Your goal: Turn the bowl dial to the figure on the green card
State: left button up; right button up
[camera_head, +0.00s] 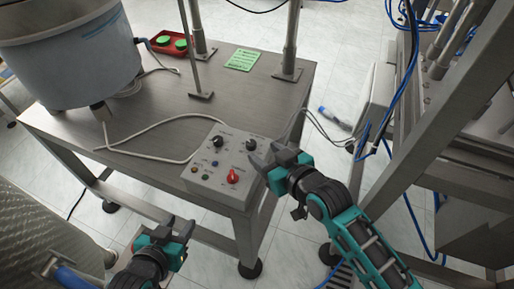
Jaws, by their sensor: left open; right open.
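A grey control box (207,182) sits at the front right corner of the metal table. It carries a left black knob (217,141), a right black knob (251,144) and a red knob (233,176). Their labels are too small to read, so I cannot tell which is the bowl dial. The green card (243,59) lies flat near the table's back edge; its figure is unreadable. My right gripper (264,156) is open and empty, close by the right black knob; I cannot tell whether they touch. My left gripper (179,227) is open and empty, in front of the table.
A large round bowl feeder (75,62) stands at the table's left. A red tray (168,43) with green round pieces lies behind it. Metal posts (291,40) rise from the table's back. A white cable crosses the tabletop to the box. A metal frame stands at right.

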aim_at(254, 146)
jog(key=shift+b+x, duration=0.35)
jog(key=shift+x, duration=2)
grip_shut()
